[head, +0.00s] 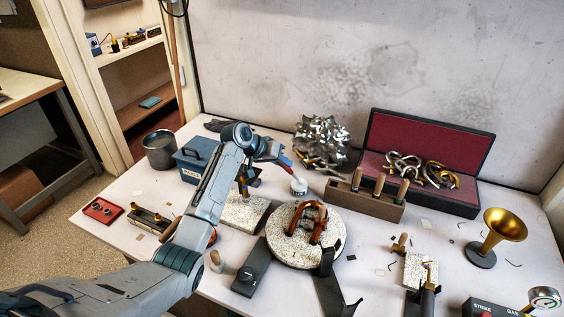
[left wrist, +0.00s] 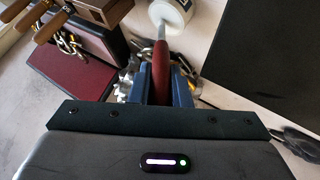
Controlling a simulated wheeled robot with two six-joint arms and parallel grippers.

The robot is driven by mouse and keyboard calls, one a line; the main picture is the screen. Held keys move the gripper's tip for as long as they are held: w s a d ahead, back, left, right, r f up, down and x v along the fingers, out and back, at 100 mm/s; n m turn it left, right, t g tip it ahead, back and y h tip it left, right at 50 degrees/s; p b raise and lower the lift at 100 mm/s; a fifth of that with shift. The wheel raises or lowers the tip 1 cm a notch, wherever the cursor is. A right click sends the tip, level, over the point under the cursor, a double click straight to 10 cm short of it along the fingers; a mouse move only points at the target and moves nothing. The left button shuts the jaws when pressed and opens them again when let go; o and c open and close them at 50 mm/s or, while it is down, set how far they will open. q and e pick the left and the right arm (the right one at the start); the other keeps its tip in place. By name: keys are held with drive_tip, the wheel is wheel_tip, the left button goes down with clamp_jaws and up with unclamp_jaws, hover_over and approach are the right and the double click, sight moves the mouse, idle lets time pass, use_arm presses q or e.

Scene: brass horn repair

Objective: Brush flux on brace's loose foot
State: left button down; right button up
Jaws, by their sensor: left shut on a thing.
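My left gripper (head: 270,154) is shut on the red handle of a brush (head: 287,163). In the left wrist view the red handle (left wrist: 161,76) sits between the blue fingers (left wrist: 161,92). The brush's far end reaches the mouth of a small white jar (head: 299,187), which also shows in the left wrist view (left wrist: 172,14); the bristles are hidden. Copper-coloured curved tubes (head: 317,228) stand on a round speckled turntable (head: 287,248) in front of the jar. The brace and its loose foot are too small to tell apart there. My right gripper is out of view.
A wooden rack with upright handles (head: 346,199) stands right of the jar. A red-lined case (head: 430,138) with brass parts lies behind it. A crumpled silvery heap (head: 321,140) is behind the jar. A blue box (head: 197,160) and a brass bell (head: 503,224) stand at the sides.

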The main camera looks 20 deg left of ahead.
use_arm(q)
wheel_tip(320, 180, up, 7)
drive_tip(key=p, duration=0.6)
drive_tip(key=shift+p, duration=0.35)
drive_tip(key=shift+f, duration=0.1)
